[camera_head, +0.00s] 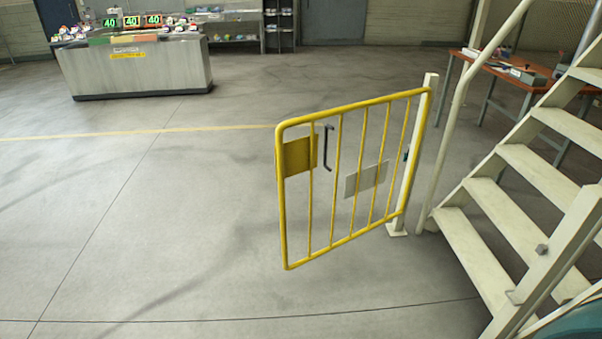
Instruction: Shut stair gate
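The yellow stair gate (340,236) stands open, swung out to the left over the floor, away from the stairs. It hangs on a cream post (404,190) beside the foot of the stairs. A yellow plate (296,157) sits at its free end, with a dark bent handle (326,148) next to it. A blank grey sign (365,179) is fixed across its bars. Neither of my grippers shows in the view.
The cream stairs (500,208) rise at the right with a handrail (470,90). An orange-topped table (510,72) with items stands behind them. A grey counter (135,72) with goods stands at the back left. The floor left of and before the gate is clear.

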